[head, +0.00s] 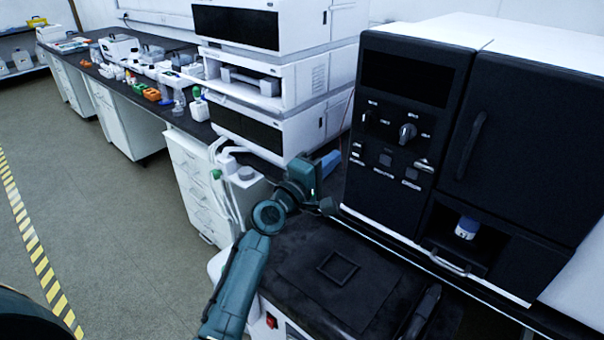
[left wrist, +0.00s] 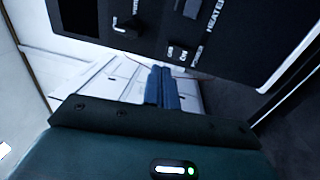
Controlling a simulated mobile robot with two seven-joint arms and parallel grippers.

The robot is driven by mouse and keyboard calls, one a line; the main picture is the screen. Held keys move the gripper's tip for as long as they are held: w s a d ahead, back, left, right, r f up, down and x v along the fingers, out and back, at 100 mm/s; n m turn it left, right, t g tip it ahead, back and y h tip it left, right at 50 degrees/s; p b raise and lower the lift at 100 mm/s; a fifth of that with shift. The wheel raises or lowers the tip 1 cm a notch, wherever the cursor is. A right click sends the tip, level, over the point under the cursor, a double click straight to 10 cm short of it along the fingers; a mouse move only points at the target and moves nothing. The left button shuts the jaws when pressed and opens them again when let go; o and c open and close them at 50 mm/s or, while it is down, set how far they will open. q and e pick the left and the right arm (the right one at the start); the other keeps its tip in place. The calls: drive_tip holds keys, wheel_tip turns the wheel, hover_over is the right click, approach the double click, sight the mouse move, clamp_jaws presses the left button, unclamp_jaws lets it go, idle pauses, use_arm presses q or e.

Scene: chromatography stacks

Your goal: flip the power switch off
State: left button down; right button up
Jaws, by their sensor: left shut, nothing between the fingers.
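The power switch (head: 357,151) is a small rocker marked ON and OFF at the lower left of the black instrument panel (head: 400,140). In the left wrist view the switch (left wrist: 177,52) shows close to its POWER lettering; which way it is tipped is too small to tell. My left gripper (head: 332,161) is at the left edge of the panel, with its blue fingers closed together and empty. In the left wrist view the fingertips (left wrist: 161,70) lie just below the panel edge, near the switch; contact cannot be made out. My right gripper is not in view.
A large knob (head: 407,133) and other switches share the panel. White stacked modules (head: 275,75) stand to the left. A dark benchtop (head: 290,245) with a square frame (head: 338,268) lies below. A red rocker (head: 271,320) is on a lower front face.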

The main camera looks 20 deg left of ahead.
use_arm(q)
drive_tip(key=v, duration=0.6)
drive_tip(key=shift+s+r, duration=0.35)
drive_tip(key=shift+r, duration=0.35)
drive_tip(key=shift+a, duration=0.1)
drive_tip(key=shift+f, duration=0.1)
